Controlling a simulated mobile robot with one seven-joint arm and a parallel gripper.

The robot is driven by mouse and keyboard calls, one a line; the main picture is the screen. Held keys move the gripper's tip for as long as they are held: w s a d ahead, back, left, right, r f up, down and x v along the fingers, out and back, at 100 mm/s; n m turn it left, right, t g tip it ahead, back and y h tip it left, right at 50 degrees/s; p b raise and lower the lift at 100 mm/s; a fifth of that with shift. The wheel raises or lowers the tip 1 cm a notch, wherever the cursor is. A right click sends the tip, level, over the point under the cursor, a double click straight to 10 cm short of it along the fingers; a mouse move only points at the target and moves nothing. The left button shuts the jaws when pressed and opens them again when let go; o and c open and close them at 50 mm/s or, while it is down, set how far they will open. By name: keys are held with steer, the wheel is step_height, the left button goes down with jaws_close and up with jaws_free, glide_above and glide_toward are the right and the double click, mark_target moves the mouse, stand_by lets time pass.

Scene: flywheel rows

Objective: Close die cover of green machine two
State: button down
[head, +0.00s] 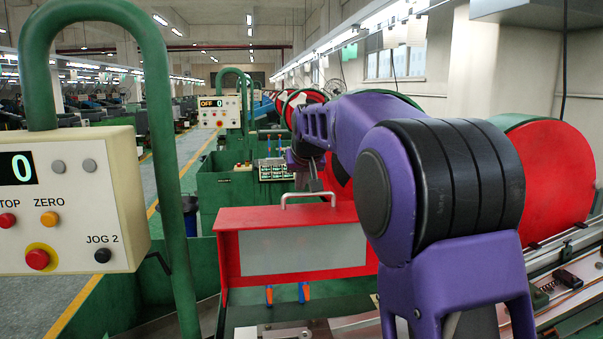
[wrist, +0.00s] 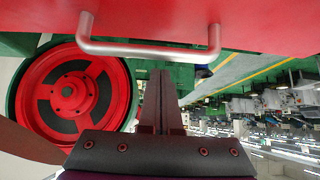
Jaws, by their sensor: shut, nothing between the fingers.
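The red die cover (head: 228,262) of the near green machine shows in the head view, with a pale window panel and a metal handle (head: 308,195) on its top edge. Orange and blue fittings show below its lower edge. In the wrist view the red cover (wrist: 270,25) fills the top, and its handle (wrist: 150,50) spans across. My gripper (wrist: 160,75) is shut and empty, its fingertips a little short of the handle in the picture; I see no contact. In the head view my gripper (head: 315,183) is small, just above the handle, partly hidden by my arm.
A control box (head: 70,205) on a green tube post stands at the left. A red flywheel (head: 545,180) is at the right; another red flywheel (wrist: 70,90) shows in the wrist view. A second green machine (head: 225,185) stands behind. The floor aisle is at the left.

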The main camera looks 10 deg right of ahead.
steer(key=shift+s+r, duration=0.2)
steer(key=shift+s, duration=1.05)
steer(key=shift+s+f, duration=0.1)
steer(key=shift+s, duration=0.35)
steer(key=shift+f+b, duration=0.15)
steer(key=shift+b, duration=0.2)
